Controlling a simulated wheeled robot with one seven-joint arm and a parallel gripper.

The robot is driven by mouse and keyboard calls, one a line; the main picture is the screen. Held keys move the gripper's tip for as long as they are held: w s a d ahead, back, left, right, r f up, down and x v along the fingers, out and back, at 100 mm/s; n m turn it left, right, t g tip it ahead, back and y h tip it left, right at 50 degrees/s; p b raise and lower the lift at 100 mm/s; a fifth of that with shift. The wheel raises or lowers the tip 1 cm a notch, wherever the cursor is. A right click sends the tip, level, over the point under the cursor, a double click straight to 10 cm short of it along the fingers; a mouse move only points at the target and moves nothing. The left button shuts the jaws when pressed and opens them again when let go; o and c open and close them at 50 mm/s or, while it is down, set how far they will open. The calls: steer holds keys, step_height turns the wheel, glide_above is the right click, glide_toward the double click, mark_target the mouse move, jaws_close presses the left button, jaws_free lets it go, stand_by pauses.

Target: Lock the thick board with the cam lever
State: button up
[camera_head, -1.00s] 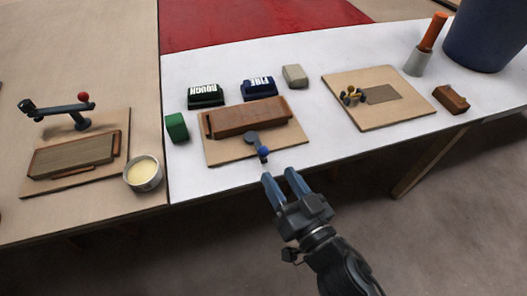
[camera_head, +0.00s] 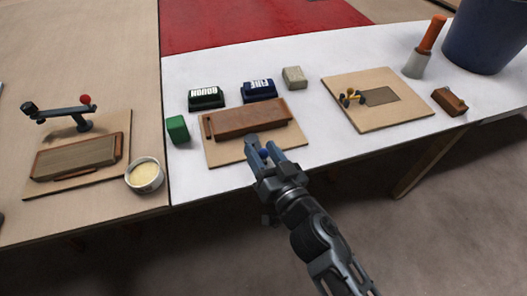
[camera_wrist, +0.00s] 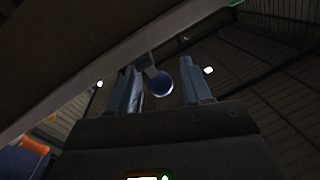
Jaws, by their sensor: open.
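The thick board (camera_head: 240,119) is reddish brown and lies in a fixture on a light wooden base (camera_head: 222,155) on the white table. The cam lever has a blue ball knob (camera_head: 263,154) at the front edge of that base; most of its arm is hidden behind my gripper. My gripper (camera_head: 264,144) is open, with one finger on each side of the knob. In the wrist view the blue knob (camera_wrist: 161,84) shows between the two separated fingers (camera_wrist: 166,88). I cannot tell whether a finger touches it.
A green block (camera_head: 177,129), two labelled brushes or blocks (camera_head: 206,98) and a beige block (camera_head: 294,77) stand around the fixture. Left are a red-knobbed clamp (camera_head: 62,110) and a cream-filled tub (camera_head: 144,175). Right is another wooden base (camera_head: 345,112).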

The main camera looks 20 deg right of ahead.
steer(key=shift+c, duration=0.3)
jaws_close()
